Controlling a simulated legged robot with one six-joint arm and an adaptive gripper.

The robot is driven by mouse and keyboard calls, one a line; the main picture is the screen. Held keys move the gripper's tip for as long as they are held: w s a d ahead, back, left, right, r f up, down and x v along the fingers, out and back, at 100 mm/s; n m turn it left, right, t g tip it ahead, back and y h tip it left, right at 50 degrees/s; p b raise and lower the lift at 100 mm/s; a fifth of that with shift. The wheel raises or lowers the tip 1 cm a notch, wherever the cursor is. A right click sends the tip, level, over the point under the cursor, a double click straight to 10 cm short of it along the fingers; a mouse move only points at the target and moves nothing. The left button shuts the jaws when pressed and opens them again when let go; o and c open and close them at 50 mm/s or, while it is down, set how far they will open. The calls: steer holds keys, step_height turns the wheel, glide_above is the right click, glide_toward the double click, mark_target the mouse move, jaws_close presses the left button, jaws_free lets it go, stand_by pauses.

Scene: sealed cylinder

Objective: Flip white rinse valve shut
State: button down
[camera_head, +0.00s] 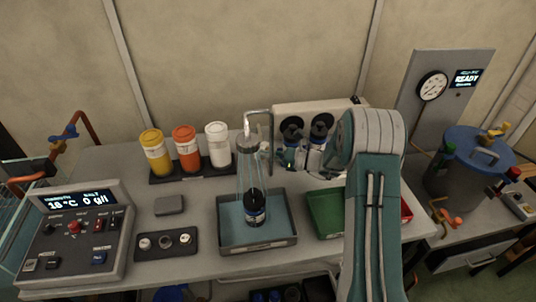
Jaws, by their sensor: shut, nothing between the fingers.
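A clear upright cylinder (241,175) stands in a grey-rimmed tray (259,244) and holds a dark bottle (254,208). A bent metal pipe (258,112) rises just behind it. A small pale part (265,148) beside the pipe may be the white rinse valve; its handle position is too small to tell. My teal arm rises on the right and bends toward the back of the bench. My gripper (322,173) is small and largely hidden beside the arm, shut and empty, to the right of the pipe. I cannot tell whether it touches anything.
Two black-capped bottles (291,130) stand behind the pipe's right side. Yellow, orange and white jars (218,147) stand in a rack at left. A control box (75,238) is at front left. A green tray (323,211) lies partly behind my arm. A blue-lidded vessel (470,160) stands right.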

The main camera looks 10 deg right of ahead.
stand_by(0.3)
steer(key=v, duration=1.2)
steer(key=shift+w+d, duration=0.1)
steer(key=shift+w, duration=0.05)
steer(key=w+d+g, duration=0.1)
steer(key=w+d+n+g, duration=0.1)
steer(key=d, duration=0.1)
steer(key=shift+d+y, duration=0.15)
steer(key=shift+y, duration=0.25)
steer(key=x, duration=1.4)
